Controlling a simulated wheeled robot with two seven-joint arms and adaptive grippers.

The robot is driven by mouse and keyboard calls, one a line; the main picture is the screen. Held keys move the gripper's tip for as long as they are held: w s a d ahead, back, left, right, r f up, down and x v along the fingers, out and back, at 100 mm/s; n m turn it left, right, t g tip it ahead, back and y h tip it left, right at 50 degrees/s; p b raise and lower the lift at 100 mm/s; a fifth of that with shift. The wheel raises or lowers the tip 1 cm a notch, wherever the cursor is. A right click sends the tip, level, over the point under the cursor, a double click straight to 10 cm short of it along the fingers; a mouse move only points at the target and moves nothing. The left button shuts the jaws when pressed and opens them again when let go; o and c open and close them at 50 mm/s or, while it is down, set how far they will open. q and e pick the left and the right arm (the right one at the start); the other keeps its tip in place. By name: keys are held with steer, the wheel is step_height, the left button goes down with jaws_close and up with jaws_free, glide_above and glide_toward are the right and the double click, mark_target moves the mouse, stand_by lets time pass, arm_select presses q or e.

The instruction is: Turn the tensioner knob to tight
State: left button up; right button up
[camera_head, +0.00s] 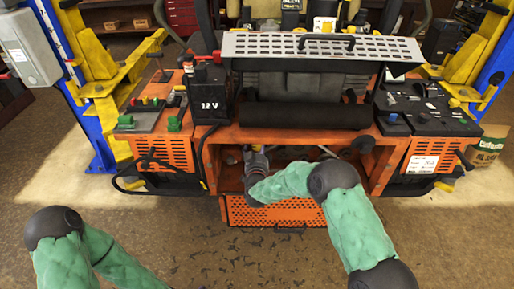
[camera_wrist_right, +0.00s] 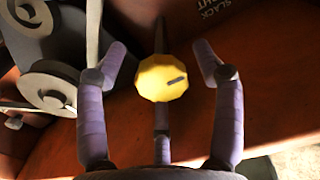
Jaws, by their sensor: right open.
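The tensioner knob (camera_wrist_right: 160,80) is a yellow, many-sided knob with a short dark mark on its face, right of its centre. That gripper is open. In the head view my right gripper (camera_head: 254,160) reaches into the open front bay of the orange machine (camera_head: 222,143); the knob cannot be made out there. Of my left arm only green-covered links show at the lower left; its gripper is out of view.
Grey pulleys (camera_wrist_right: 48,88) stand left of the knob in the wrist view. Partly cut-off printed lettering including "SLACK" (camera_wrist_right: 214,10) is on the panel at upper right. In the head view a perforated orange panel (camera_head: 275,212) lies below the bay. A box marked 12 V (camera_head: 209,92) stands above it.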

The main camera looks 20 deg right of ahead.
steer(key=shift+w+d, duration=0.1)
steer(key=shift+w, duration=0.15)
jaws_close()
